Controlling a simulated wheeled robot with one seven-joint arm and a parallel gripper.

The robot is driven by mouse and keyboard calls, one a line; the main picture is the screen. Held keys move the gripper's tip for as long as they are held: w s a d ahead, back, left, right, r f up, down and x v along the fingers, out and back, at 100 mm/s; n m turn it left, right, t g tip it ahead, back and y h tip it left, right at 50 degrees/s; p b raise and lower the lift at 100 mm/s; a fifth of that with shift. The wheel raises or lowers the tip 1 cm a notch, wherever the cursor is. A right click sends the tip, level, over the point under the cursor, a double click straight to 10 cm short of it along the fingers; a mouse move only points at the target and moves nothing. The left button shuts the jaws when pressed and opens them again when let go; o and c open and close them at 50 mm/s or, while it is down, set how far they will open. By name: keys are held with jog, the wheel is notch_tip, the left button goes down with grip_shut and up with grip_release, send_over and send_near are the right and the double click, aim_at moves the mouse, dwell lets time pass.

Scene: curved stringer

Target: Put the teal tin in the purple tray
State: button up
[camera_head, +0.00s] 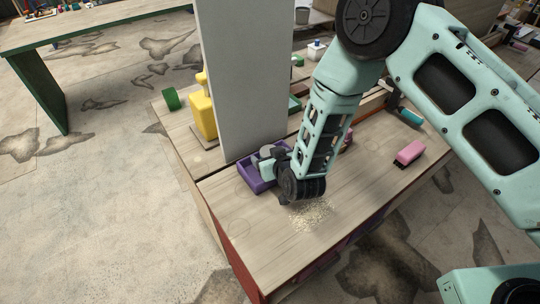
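The purple tray (251,180) sits on the wooden bench, at the foot of a tall grey panel. My gripper (266,160) is at the tray, reaching left from my dark wrist. Its fingers are small and partly hidden, so I cannot tell whether they are open or shut. A pale teal piece shows at the gripper over the tray; I cannot tell whether it is the teal tin or part of my gripper. A separate teal object (410,117) lies at the bench's right back; its shape is too small to identify.
The grey panel (245,80) rises close behind the tray. A yellow bottle (203,110) and a green cylinder (171,98) stand left of it. A pink block (409,153) lies at the right. Pale crumbs (312,215) are scattered on the bench front, which is otherwise clear.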

jog(key=shift+r, duration=0.15)
jog(key=s+d+r+n+g+h+b, duration=0.1)
jog(key=s+d+r+g, duration=0.2)
jog(key=s+r, duration=0.4)
jog(key=s+d+r+n+g+h+b, duration=0.1)
jog(key=s+d+r+g, duration=0.3)
jog(key=s, duration=0.9)
jog(key=s+d+r+n+g+h+b, duration=0.1)
jog(key=s+d+r+g, duration=0.3)
jog(key=s+r, duration=0.6)
jog(key=d+h, duration=0.1)
jog(key=d, duration=0.1)
jog(key=shift+s+d+b, duration=0.3)
jog(key=shift+s+d, duration=0.05)
jog(key=shift+r, duration=0.1)
